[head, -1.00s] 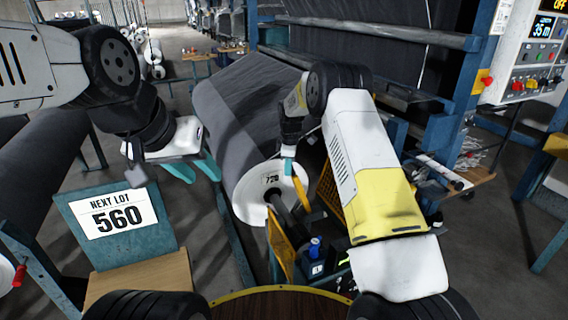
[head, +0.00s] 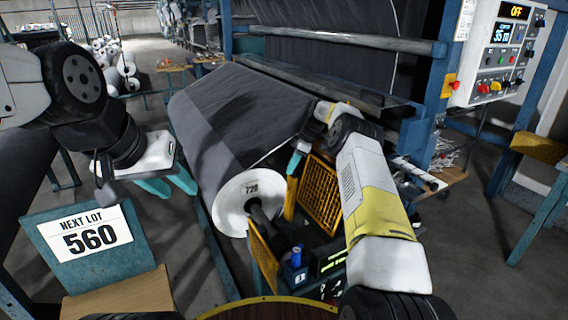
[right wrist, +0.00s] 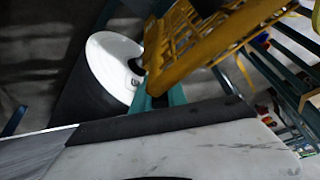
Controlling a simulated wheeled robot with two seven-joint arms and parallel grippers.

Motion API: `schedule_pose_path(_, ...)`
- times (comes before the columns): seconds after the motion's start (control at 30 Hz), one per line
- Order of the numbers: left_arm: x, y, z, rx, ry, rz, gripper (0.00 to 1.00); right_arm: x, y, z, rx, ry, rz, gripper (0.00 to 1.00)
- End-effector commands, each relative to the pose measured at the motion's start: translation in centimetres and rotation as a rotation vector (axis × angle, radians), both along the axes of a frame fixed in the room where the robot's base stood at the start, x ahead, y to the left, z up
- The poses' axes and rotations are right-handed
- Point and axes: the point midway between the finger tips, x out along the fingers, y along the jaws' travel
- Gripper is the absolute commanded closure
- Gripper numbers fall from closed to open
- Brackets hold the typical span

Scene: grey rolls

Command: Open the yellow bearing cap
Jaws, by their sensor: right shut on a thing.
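The yellow bearing cap (head: 290,199) is a narrow yellow piece standing up near the end of the grey roll's dark shaft (head: 262,222). My right gripper (head: 294,166) is shut on its upper end. In the right wrist view, the teal fingertips (right wrist: 158,100) meet at the end of the yellow cap (right wrist: 190,58); their exact contact is partly hidden. My left gripper (head: 168,186) is open and empty, left of the roll, above the lot sign.
The grey roll (head: 235,110) with a white end disc marked 720 (head: 240,208) fills the middle. Yellow mesh guards (head: 321,192) stand beside the cap. A "NEXT LOT 560" sign (head: 88,238) is at lower left. A control panel (head: 500,55) is at upper right.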

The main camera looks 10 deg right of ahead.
Motion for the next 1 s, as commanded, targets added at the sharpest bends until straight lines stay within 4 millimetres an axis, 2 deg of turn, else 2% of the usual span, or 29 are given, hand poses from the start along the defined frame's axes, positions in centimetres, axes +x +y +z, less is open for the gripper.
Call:
schedule_pose_path(0.13,0.0,0.0,0.0,0.000,0.000,0.000,0.64,0.0,0.1,0.0,0.002,-0.002,-0.001,1.00)
schedule_pose_path(0.17,0.0,0.0,0.0,0.000,0.000,0.000,0.64,0.0,0.1,0.0,0.002,-0.002,-0.001,0.78)
schedule_pose_path(0.23,0.0,0.0,0.0,0.000,0.000,0.000,0.64,0.0,0.1,0.0,0.001,-0.001,0.000,0.64)
schedule_pose_path(0.27,0.0,0.0,0.0,0.000,0.000,0.000,0.64,0.0,0.1,0.0,0.001,-0.001,0.000,0.60)
schedule_pose_path(0.57,0.0,0.0,0.0,0.000,0.000,0.000,0.64,0.0,0.0,0.1,0.000,0.000,0.000,0.60)
schedule_pose_path(0.67,0.0,0.0,0.0,0.000,0.000,0.000,0.64,0.0,-0.3,0.7,0.000,-0.002,-0.001,0.60)
schedule_pose_path(1.0,0.0,0.0,0.0,0.000,0.000,0.000,0.64,-0.1,-2.5,5.7,-0.001,-0.003,-0.001,0.60)
